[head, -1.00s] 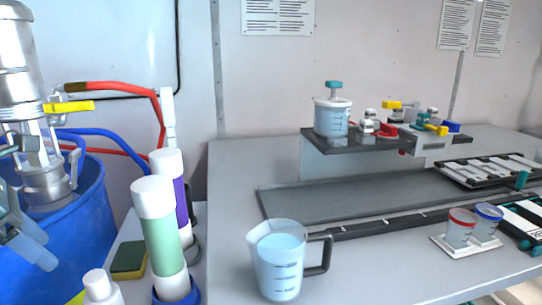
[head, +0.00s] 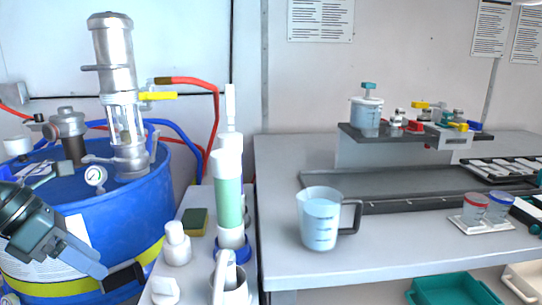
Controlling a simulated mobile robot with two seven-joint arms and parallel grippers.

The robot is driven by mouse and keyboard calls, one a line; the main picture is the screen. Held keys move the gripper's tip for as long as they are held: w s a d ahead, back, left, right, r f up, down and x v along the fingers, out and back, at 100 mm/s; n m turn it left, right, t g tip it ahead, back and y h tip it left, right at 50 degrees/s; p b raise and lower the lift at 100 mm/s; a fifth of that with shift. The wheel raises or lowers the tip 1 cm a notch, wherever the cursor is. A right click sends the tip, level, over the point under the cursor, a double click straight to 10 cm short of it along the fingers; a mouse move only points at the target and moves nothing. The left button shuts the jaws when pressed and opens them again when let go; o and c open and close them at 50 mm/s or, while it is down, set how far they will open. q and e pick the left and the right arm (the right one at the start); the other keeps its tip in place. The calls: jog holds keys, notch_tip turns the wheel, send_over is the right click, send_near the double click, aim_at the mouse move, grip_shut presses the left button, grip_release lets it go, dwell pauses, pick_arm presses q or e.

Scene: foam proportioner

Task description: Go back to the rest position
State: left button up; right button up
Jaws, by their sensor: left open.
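My left gripper (head: 92,264) is at the lower left, in front of the blue drum (head: 140,215). It is open, with nothing seen between its fingers. It hides part of the drum's side and white label. My right gripper is not in view. A clear jug (head: 320,222) of pale blue liquid stands upright on the grey bench, well to the right of my left gripper.
A steel pump (head: 112,45) with a yellow lever rises from the drum. White bottles (head: 176,245) and a green-filled cylinder (head: 229,190) stand on a narrow side surface. Red and blue cups (head: 474,208) sit on the bench. A teal bin (head: 455,288) is below it.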

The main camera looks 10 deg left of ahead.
pick_arm(q)
jog(key=s+d+f+n+t+h, duration=0.2)
jog(key=d+f+n+h, duration=0.15)
jog(key=f+h, duration=0.3)
jog(key=w+d+r+n+t+h, duration=0.2)
jog(key=d+n+t+h, duration=0.35)
jog(key=d+n, duration=0.45)
jog(key=s+d+f+n+y, duration=0.2)
jog(key=s+f+n+y, duration=0.15)
jog(key=f+n, duration=0.35)
jog(key=s+d+f+n+y, duration=0.2)
jog(key=d+f+n+y, duration=0.15)
jog(key=f+n, duration=0.35)
jog(key=s+d+f+n+y, duration=0.2)
jog(key=f+n+y, duration=0.2)
jog(key=f+n, duration=0.3)
notch_tip(320, 180, up, 7)
jog(key=w+d+n+y+p, duration=0.1)
jog(key=w+n+y+p, duration=0.1)
jog(key=p, duration=1.4)
jog(key=shift+w+d+f+n+g+y, duration=0.15)
jog(key=shift+w+d+n+g+y, duration=0.4)
jog(key=shift+n, duration=0.7)
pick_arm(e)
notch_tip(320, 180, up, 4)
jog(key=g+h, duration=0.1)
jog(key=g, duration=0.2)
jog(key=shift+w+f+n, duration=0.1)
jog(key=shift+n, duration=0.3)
